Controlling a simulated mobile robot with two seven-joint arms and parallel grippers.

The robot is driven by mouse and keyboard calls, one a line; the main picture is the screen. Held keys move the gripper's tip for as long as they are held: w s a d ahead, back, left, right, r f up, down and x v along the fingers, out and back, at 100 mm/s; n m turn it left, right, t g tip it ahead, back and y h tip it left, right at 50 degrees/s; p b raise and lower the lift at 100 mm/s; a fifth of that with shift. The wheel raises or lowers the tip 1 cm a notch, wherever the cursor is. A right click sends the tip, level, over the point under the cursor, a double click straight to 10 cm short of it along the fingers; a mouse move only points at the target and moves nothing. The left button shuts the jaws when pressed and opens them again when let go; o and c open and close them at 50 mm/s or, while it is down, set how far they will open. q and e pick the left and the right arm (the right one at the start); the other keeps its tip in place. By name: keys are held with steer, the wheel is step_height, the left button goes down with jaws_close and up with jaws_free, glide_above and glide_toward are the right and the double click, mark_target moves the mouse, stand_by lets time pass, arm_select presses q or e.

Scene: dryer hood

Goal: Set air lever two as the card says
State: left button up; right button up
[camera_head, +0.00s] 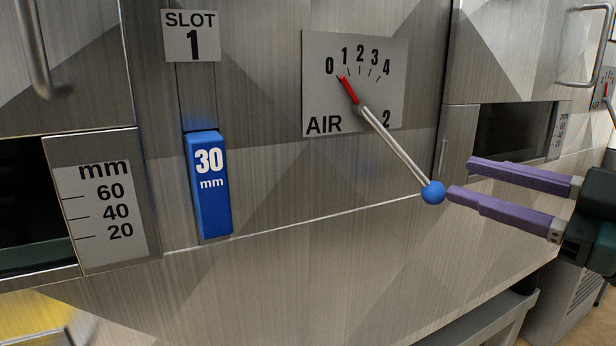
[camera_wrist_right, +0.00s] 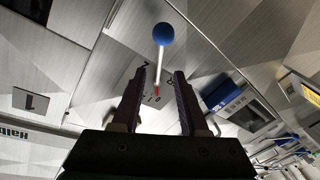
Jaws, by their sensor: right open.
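Air lever two is a silver rod (camera_head: 395,147) with a blue ball (camera_head: 433,193) at its lower right end and a red pointer (camera_head: 348,90) at the other. The pointer stands between 0 and 1 on the AIR 2 dial plate (camera_head: 315,105). My right gripper (camera_head: 462,180) is open and empty, its purple fingers just right of the ball. In the right wrist view the ball (camera_wrist_right: 163,34) is beyond the fingertips (camera_wrist_right: 156,75), with the rod seen between them. I see no card that clearly gives an air setting. My left gripper is out of view.
A blue block marked 30 mm (camera_head: 209,185) sits below the SLOT 1 plate (camera_head: 192,36). A millimetre scale plate (camera_head: 100,215) is beside a dark opening at left. Bar handles stand out at upper left (camera_head: 36,50) and upper right (camera_head: 590,83).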

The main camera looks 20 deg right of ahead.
mark_target(413, 164)
steer(key=b+x, duration=0.1)
steer(key=x, duration=0.8)
steer(key=shift+w+b, duration=0.15)
steer(key=shift+b, duration=0.25)
steer(key=shift+a, duration=0.1)
jaws_close()
stand_by(0.9)
